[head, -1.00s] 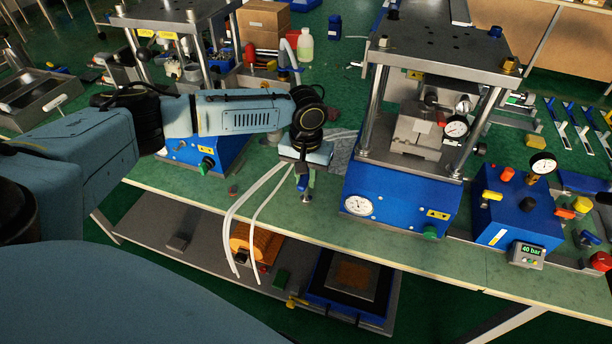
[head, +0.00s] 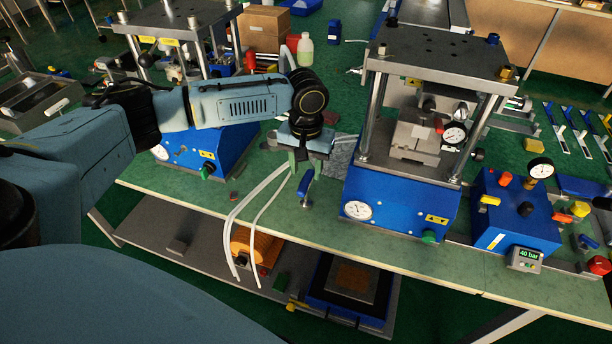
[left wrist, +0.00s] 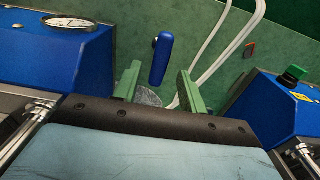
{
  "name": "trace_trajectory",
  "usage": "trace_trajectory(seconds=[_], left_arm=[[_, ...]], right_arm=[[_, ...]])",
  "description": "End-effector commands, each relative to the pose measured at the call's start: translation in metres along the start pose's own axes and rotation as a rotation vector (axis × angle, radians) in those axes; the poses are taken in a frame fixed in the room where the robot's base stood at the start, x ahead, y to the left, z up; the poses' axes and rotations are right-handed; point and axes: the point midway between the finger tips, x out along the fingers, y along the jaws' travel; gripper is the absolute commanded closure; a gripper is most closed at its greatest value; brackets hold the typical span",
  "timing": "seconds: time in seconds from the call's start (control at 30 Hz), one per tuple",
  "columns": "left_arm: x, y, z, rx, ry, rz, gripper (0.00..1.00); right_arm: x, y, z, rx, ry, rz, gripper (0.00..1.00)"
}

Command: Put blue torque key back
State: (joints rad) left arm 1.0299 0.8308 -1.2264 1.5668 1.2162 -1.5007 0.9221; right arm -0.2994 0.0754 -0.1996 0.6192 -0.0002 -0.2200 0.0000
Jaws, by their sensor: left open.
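The blue torque key (head: 306,186) has a blue handle and stands near the front edge of the green bench, between the two presses. A small metal piece shows at its lower end; I cannot tell if this is its tip or a holder. My left gripper (head: 305,168) is open above and around the top of the handle. In the left wrist view the key (left wrist: 161,58) shows between the two green fingers of my left gripper (left wrist: 158,76), with a gap on both sides. My right gripper is not in view.
A blue-based press (head: 400,204) stands close to the right of the key, another press (head: 190,157) to the left. Two white hoses (head: 246,206) hang over the bench edge just left of the key. A control box (head: 515,222) stands farther right.

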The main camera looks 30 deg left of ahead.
Motion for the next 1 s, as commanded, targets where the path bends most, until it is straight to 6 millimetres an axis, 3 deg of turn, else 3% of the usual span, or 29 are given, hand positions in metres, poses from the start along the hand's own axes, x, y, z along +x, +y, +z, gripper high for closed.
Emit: trace_trajectory(seconds=[0.03, 0.2, 0.4, 1.0], left_arm=[[-0.015, 0.0, -0.001, 0.0, 0.002, 0.001, 0.58], [-0.048, 0.0, -0.001, 0.0, 0.003, 0.001, 0.58], [-0.068, 0.0, 0.0, 0.0, 0.0, 0.0, 0.58], [-0.071, 0.0, 0.0, 0.0, 0.0, 0.0, 0.58]], right_arm=[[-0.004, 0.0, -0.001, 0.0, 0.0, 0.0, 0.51], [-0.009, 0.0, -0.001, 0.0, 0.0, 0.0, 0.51], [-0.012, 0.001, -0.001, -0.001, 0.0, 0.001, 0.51], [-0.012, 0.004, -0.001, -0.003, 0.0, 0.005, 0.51]])
